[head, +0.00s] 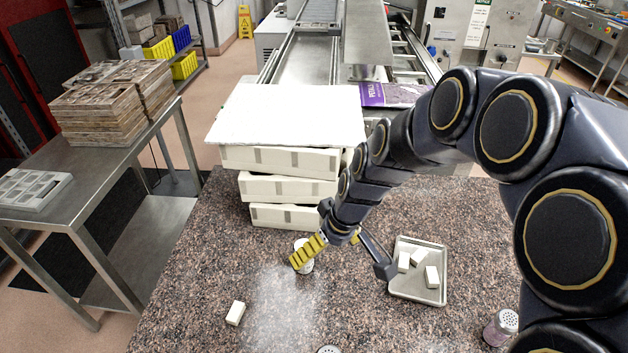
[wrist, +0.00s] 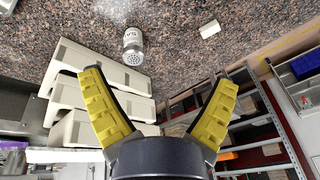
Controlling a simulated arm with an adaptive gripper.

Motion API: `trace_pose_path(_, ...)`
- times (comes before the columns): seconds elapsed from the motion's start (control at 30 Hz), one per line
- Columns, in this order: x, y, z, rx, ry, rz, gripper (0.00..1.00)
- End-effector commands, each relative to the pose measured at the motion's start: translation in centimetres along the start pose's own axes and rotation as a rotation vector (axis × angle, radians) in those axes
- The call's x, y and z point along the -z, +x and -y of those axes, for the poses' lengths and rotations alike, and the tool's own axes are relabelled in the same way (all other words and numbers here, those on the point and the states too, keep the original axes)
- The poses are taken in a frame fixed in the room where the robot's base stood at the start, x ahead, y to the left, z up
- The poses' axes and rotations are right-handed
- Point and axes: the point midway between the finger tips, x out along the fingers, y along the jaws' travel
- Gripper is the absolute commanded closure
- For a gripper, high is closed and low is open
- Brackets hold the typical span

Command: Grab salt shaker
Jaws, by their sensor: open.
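The salt shaker (head: 306,268) stands upright on the speckled counter, partly hidden behind a yellow finger of my gripper in the head view. In the wrist view the shaker (wrist: 132,48) shows a perforated metal top and a pale body with partly readable lettering. My gripper (head: 340,267) is open above the counter, with its fingers spread wide. In the wrist view my gripper (wrist: 160,80) has nothing between its fingers, and the shaker lies beyond them, left of centre.
A stack of white boxes (head: 290,188) stands behind the shaker. A metal tray (head: 418,293) with white blocks lies to the right. A loose white block (head: 235,313) lies front left. Another shaker (head: 500,328) stands front right; a perforated top (head: 328,350) shows at the bottom edge.

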Motion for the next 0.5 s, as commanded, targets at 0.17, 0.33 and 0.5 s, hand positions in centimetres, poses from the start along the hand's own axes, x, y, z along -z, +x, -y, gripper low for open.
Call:
trace_pose_path(0.17,4.2,6.5,-2.0,-0.019,-0.107,-0.075,0.11)
trace_pose_path(0.33,6.0,10.4,-3.5,-0.057,-0.169,-0.116,0.11)
trace_pose_path(0.5,6.7,12.0,-4.2,-0.077,-0.191,-0.133,0.11)
